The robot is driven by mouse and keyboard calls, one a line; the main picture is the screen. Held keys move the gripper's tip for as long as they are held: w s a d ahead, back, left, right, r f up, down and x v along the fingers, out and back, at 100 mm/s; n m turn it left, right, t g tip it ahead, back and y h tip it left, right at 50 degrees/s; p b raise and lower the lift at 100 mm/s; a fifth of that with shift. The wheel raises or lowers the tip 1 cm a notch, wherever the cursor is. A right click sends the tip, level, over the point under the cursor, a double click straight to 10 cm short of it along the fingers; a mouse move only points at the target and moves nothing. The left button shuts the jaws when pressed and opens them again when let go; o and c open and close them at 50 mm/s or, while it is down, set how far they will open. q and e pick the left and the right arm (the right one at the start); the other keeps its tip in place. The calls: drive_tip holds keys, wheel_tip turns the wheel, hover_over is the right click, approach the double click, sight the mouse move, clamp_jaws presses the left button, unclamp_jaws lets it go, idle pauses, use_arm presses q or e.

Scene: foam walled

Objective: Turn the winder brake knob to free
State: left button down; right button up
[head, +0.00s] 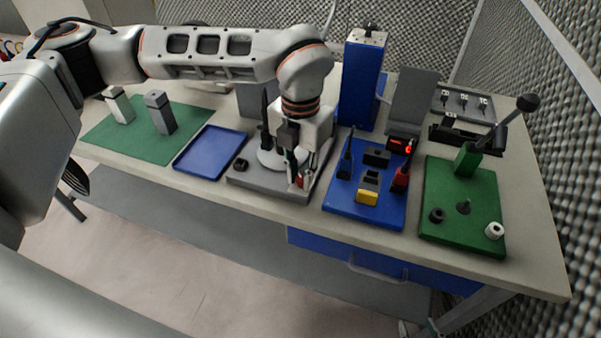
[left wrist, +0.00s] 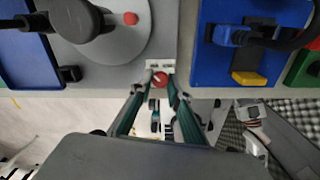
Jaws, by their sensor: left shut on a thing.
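The winder is a grey base (head: 240,180) carrying a pale disc (head: 266,158), partly hidden behind my left gripper. In the left wrist view the disc (left wrist: 115,45) bears a red dot and a large dark handle (left wrist: 80,18). The red brake knob (left wrist: 160,79) sits on a small white plate (left wrist: 154,66) at the base's front corner. My left gripper (head: 298,180) reaches down over that corner. In the left wrist view its fingertips (left wrist: 161,84) are closed in on both sides of the red knob. The knob's pointer and label are too small to read. My right gripper is not in view.
Left of the winder are a blue tray (head: 180,162) and a green mat (head: 100,143) with two blocks. Right are a blue board (head: 365,216) with several small fixtures and a green board (head: 470,238) with a tilted lever (head: 508,118). A blue column (head: 362,85) stands behind.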

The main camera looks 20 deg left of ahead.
sight(300, 178)
use_arm(q)
drive_tip(key=c, duration=1.9)
unclamp_jaws()
wheel_tip(300, 178, up, 12)
